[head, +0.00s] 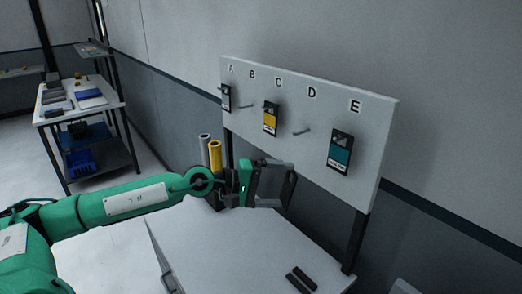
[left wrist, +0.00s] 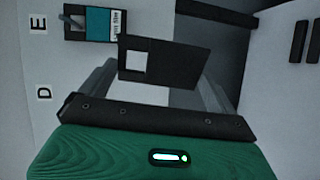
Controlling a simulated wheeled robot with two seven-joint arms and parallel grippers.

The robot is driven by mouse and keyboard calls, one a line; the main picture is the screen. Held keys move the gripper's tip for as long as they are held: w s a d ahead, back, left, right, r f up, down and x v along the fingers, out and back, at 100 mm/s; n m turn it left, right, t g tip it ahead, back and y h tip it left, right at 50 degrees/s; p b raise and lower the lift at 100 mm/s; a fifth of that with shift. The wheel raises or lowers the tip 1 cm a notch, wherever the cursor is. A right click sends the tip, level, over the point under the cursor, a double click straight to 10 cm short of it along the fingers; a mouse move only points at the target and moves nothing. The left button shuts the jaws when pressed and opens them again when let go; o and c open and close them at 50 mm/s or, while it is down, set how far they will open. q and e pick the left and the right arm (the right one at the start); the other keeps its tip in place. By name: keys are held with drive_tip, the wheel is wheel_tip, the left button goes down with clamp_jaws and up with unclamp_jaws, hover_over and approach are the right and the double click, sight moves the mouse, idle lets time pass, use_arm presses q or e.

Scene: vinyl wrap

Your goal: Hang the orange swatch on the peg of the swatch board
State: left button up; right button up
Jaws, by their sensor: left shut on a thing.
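My left gripper (head: 284,186) is shut on a dark card (head: 289,189), in front of and below the swatch board (head: 262,80). In the left wrist view the card (left wrist: 180,64) shows a plain black side with a square hole near one end; no orange shows on it. The board carries letters A to E. A dark swatch hangs under A, a yellow swatch (head: 270,119) under C, and a teal swatch (head: 340,152) under E. The pegs under B (head: 246,106) and D (head: 302,131) are bare. The card is apart from the board. My right gripper is out of view.
A white table (head: 235,245) lies below the board, with two black bars (head: 301,279) at its right. Yellow (head: 215,157) and grey (head: 204,149) rolls stand upright behind my left arm. A shelf cart (head: 110,110) is at far left.

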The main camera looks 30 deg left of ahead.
use_arm(q)
drive_tip(key=w+a+r+n+t+y, duration=0.1)
drive_tip(key=w+a+r+n+t, duration=0.1)
drive_tip(key=a+r+t, duration=0.35)
drive_tip(key=w+d+g+p, duration=0.1)
drive_tip(key=w+d+p, duration=0.1)
drive_tip(key=w+p, duration=0.3)
drive_tip(key=w, duration=0.4)
drive_tip(key=shift+d+p, duration=0.3)
drive_tip(key=shift+p, duration=0.1)
idle(0.6)
drive_tip(key=shift+s, duration=0.1)
idle(0.4)
